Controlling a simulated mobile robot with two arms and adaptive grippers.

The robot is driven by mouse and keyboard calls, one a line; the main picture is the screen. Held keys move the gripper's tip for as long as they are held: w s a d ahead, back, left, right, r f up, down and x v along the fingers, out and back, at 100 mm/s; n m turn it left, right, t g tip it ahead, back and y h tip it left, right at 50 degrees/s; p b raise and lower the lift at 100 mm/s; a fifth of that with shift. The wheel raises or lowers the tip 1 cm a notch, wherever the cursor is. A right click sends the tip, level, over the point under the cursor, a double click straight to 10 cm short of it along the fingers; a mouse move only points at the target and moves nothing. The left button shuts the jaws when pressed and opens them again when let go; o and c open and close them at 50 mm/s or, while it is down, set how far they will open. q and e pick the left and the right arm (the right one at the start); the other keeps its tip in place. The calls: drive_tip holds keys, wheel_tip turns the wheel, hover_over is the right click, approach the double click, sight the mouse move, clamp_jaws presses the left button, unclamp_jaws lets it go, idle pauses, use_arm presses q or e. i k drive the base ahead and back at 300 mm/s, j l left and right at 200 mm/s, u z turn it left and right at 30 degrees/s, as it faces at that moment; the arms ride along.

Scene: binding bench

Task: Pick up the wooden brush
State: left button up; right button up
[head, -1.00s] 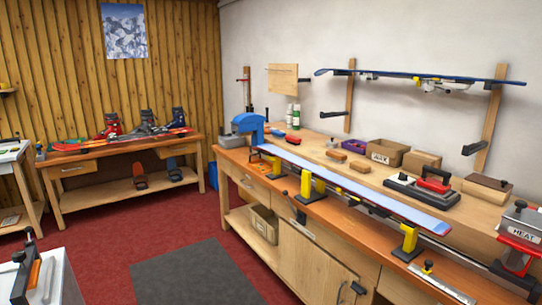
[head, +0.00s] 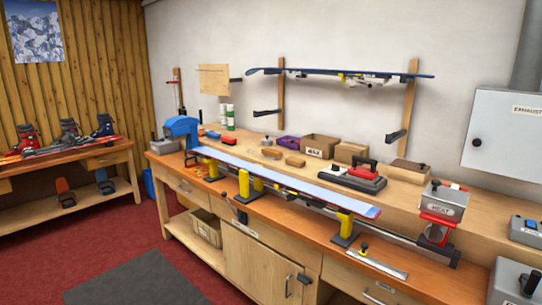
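Two small brown blocks lie side by side on the raised back shelf of the long workbench, in front of the wax box. The left one (head: 272,153) is tan and flatter; the right one (head: 295,160) is a rounded wooden block. Either could be the wooden brush; at this size I cannot tell bristles on them. Both lie free, with nothing on top of them. Neither of my grippers shows in the head view.
A blue ski (head: 280,180) lies on yellow supports along the bench (head: 240,206), in front of the blocks. The wax box (head: 320,146), a red-handled tool (head: 357,175) and the heat unit (head: 441,205) stand rightward. Red floor and a grey mat (head: 135,280) are clear.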

sight(276, 155)
drive_tip(key=i+j+z, duration=0.1)
drive_tip(key=i+j, duration=0.35)
drive_tip(key=i, duration=0.3)
drive_tip(key=i+j+z, duration=0.1)
drive_tip(key=i+j, duration=0.45)
drive_tip(key=i, duration=0.25)
drive_tip(key=i+j+z, duration=0.15)
drive_tip(key=i+j, duration=0.4)
drive_tip(key=i, duration=0.15)
